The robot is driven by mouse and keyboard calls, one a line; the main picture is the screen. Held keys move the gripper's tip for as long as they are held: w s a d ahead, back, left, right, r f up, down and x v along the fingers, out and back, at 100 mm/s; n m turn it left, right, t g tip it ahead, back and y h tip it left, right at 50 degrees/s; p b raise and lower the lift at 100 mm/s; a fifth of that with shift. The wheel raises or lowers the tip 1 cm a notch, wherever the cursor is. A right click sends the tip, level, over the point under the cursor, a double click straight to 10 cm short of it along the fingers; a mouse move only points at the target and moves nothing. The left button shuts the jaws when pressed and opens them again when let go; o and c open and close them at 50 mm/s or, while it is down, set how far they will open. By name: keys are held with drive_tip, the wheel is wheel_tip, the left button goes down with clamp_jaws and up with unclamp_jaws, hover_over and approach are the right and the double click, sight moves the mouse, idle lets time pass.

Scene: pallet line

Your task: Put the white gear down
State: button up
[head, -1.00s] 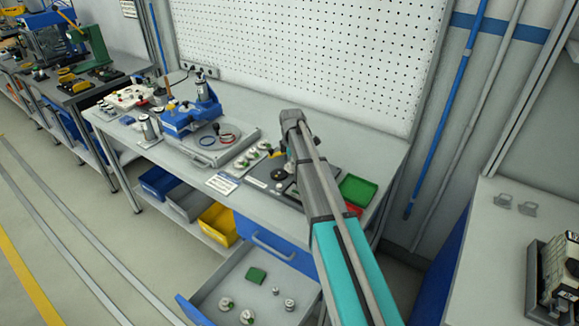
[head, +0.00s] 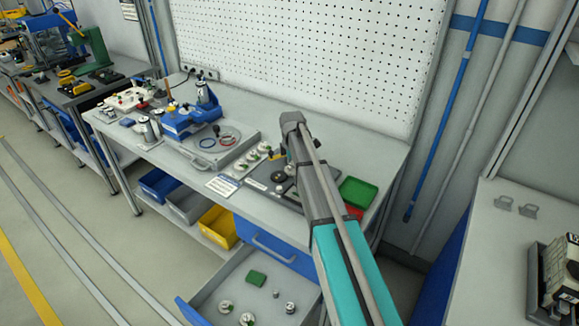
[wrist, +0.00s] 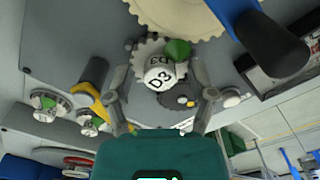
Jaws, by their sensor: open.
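The white gear (wrist: 160,70), with a hub marked D3 and a green part on its side, is between the two fingers of my gripper (wrist: 162,88) in the wrist view. The fingers are open, one on each side of it. It appears to rest on the grey plate (wrist: 60,65), but its underside is hidden. A dark grey gear (wrist: 178,97) lies right beside it. In the head view my arm mostly hides the gripper and the gear over the dark plate (head: 258,184) on the bench.
A large beige gear (wrist: 180,14) and a blue handle with a black knob (wrist: 272,45) are close by. Several small white gears (head: 250,158) stand left of the plate. A green tray (head: 357,191) is to the right. An open drawer (head: 212,300) juts out below.

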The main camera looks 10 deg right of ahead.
drive_tip(key=shift+r, duration=0.2)
wheel_tip(320, 180, up, 12)
drive_tip(key=p, duration=1.2)
drive_tip(key=shift+s, duration=0.1)
idle(0.6)
drive_tip(key=s+m, duration=1.8)
drive_tip(key=s, duration=1.2)
drive_tip(key=shift+a, duration=0.35)
